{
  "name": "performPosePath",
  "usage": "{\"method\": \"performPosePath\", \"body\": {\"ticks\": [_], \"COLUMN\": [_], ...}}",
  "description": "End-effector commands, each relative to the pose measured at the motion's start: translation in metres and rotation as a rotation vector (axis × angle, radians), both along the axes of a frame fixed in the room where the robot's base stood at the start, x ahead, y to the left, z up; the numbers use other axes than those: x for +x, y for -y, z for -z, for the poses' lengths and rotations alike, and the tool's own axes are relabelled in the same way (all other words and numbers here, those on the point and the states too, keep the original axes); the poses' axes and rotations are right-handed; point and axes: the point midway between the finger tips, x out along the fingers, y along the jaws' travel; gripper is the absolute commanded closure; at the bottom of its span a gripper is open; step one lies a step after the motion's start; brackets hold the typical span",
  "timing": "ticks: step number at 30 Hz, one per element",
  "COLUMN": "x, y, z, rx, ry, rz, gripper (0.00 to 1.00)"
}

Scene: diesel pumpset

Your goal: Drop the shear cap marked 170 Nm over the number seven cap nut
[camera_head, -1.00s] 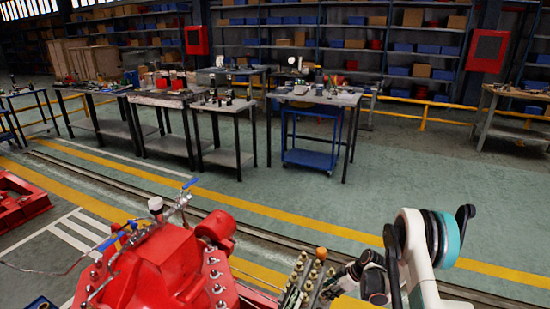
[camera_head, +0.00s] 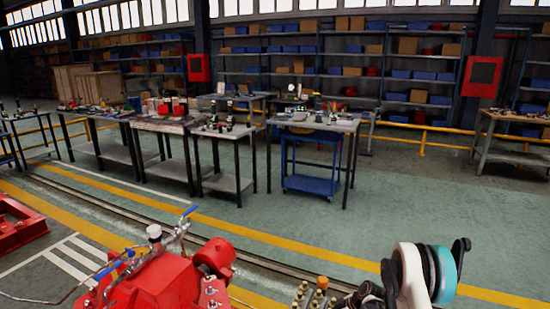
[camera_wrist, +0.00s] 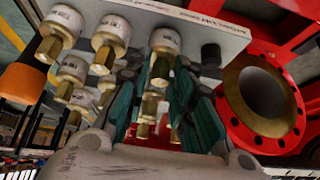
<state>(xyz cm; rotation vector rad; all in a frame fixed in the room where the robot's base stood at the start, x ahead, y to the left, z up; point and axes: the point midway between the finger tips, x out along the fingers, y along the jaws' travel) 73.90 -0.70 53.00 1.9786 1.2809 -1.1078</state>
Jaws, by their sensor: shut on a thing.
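In the wrist view my gripper (camera_wrist: 163,85), with green finger pads, is shut on a white-and-brass shear cap (camera_wrist: 163,57). Neighbouring caps lie close behind and partly overlap it, so I cannot tell whether it is clear of them. Other shear caps (camera_wrist: 111,40) with white printed collars and brass hex ends stand in rows to the left. Their print is too small to read surely. In the head view several brass-coloured pieces (camera_head: 303,293) show at the bottom edge. My gripper is not visible there. I cannot tell which cap nut is number seven.
A red pump casing (camera_head: 150,282) with bolts and blue-handled valves stands at the lower left. In the wrist view a red flange (camera_wrist: 262,100) with a round bore is at right and an orange cylinder (camera_wrist: 24,80) at left. Work tables (camera_head: 315,125) stand beyond open floor.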

Motion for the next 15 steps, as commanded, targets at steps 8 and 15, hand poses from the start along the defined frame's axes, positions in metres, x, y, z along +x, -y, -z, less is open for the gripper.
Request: {"method": "performPosePath", "body": {"ticks": [8, 15], "x": [0.001, 0.001], "y": [0.000, -0.001], "z": [-0.015, -0.029], "rx": [0.000, 0.001], "ry": [0.002, 0.003], "rz": [0.000, 0.000], "gripper": [1.00, 1.00]}}
